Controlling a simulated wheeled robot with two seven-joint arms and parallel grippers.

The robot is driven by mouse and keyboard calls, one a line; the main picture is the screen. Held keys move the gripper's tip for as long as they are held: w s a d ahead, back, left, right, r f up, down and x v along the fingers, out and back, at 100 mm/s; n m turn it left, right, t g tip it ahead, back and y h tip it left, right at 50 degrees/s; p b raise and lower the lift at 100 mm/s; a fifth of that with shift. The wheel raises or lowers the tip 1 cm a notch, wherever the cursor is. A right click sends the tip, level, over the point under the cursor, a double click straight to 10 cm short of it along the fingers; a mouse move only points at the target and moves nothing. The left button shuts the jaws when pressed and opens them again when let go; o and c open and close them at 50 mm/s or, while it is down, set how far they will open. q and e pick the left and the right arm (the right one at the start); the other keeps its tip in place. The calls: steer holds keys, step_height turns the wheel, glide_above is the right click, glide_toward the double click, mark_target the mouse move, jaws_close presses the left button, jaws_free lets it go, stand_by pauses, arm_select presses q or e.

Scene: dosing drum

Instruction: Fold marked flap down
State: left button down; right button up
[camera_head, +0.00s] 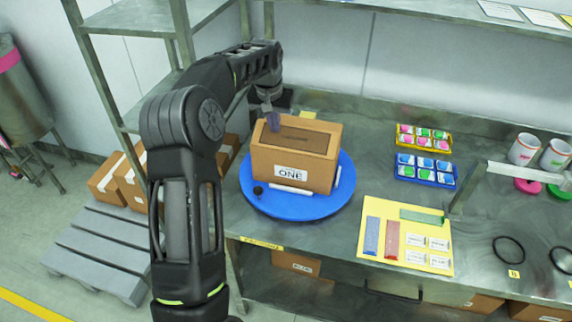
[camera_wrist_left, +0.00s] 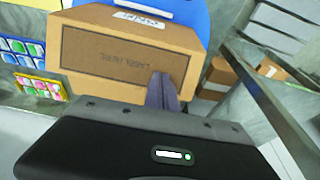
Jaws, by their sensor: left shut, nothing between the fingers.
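A brown cardboard box (camera_head: 289,170) with a label reading "ONE" stands on a round blue turntable (camera_head: 262,204) on the metal bench. Its top face carries a dark outlined rectangle with print in it, the marked area (camera_head: 298,138); this area also shows in the left wrist view (camera_wrist_left: 115,62). My left gripper (camera_head: 273,122) is shut and empty, with its fingertips at the left back edge of the box top. In the left wrist view the fingers (camera_wrist_left: 162,92) overlap the near corner of that top; I cannot tell whether they touch it. My right gripper is not in view.
A yellow mat (camera_head: 370,255) with colored strips and cards lies right of the turntable. Yellow (camera_head: 424,148) and blue (camera_head: 426,181) trays of small items sit behind it. Two white cups (camera_head: 524,148) stand at far right. A metal shelf post (camera_head: 183,35) rises behind my left arm.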

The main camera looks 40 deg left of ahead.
arm_select(q)
steer(key=shift+w+a+f, duration=0.25)
steer(key=shift+w+f, duration=0.45)
steer(key=shift+f, duration=0.5)
steer(key=shift+f+b, duration=0.25)
steer(key=shift+b, duration=0.1)
steer(key=shift+w+a+r+p+v, duration=0.1)
steer(key=shift+w+v, duration=0.2)
steer(key=shift+v, duration=1.05)
steer(key=shift+w+a+r+p+v, duration=0.15)
steer(key=shift+w+v, duration=0.15)
steer(key=shift+v, duration=1)
steer(key=shift+w+a+p+v, duration=0.1)
steer(key=shift+w+v, duration=0.2)
steer(key=shift+v, duration=1.05)
steer(key=shift+f, duration=0.1)
